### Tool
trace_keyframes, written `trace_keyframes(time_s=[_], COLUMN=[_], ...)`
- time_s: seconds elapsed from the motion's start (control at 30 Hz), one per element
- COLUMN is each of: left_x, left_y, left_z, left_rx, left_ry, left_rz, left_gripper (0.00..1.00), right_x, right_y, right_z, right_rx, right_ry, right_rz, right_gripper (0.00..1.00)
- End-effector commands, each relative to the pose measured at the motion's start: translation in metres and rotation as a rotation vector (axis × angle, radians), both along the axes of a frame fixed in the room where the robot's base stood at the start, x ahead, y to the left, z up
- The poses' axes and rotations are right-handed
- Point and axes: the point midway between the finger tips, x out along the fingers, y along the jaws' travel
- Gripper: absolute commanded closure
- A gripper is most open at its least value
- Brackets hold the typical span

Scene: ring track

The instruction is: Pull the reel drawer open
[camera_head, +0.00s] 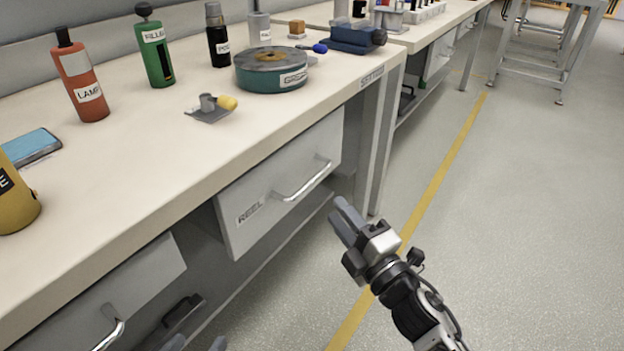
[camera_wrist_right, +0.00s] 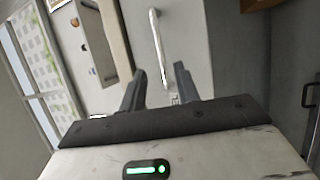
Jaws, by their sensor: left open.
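The reel drawer (camera_head: 262,190) is a light grey front labelled REEL, set under the bench top. Its front sits close below the worktop edge, with no drawer interior visible. Its silver bar handle (camera_head: 303,182) is on the right half of the front. My right gripper (camera_head: 343,213) is to the right of and below the handle, apart from it. In the right wrist view its fingers (camera_wrist_right: 158,85) are spread and empty, and the handle (camera_wrist_right: 159,48) shows beyond them, between the tips. My left gripper (camera_head: 195,345) shows only as two separated fingertips at the bottom edge.
The bench top (camera_head: 190,150) holds bottles, a green reel (camera_head: 271,68) and a small yellow-tipped part (camera_head: 214,106). Another drawer (camera_head: 120,295) with a handle is at lower left. Open floor (camera_head: 520,220) lies to the right.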

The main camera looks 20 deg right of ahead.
Motion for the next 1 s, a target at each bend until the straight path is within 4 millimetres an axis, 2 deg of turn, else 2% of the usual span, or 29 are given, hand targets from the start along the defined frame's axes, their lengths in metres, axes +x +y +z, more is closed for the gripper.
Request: trace_keyframes(time_s=[0.03,0.2,0.4,0.6,0.9,1.0], left_x=[0.0,0.0,0.001,0.001,0.001,0.001], left_y=[0.0,0.0,0.0,0.0,-0.001,-0.001], left_z=[0.0,0.0,0.0,0.001,0.002,0.002], left_rx=[0.0,0.0,-0.004,-0.006,-0.007,-0.008], left_ry=[0.0,-0.001,-0.008,-0.013,-0.014,-0.014], left_rz=[0.001,0.001,0.001,0.002,0.001,0.0], left_gripper=[0.46,0.46,0.46,0.46,0.46,0.46], right_x=[0.012,0.047,0.078,0.091,0.093,0.092], right_y=[0.003,0.012,0.021,0.025,0.025,0.025], right_z=[0.003,0.009,0.013,0.016,0.016,0.016], right_rx=[-0.002,-0.002,0.001,0.001,0.002,0.002], right_ry=[-0.004,-0.004,0.0,0.001,0.003,0.003], right_rz=[0.002,0.001,0.0,0.0,0.0,0.0], right_gripper=[0.68,0.68,0.68,0.68,0.68,0.96])
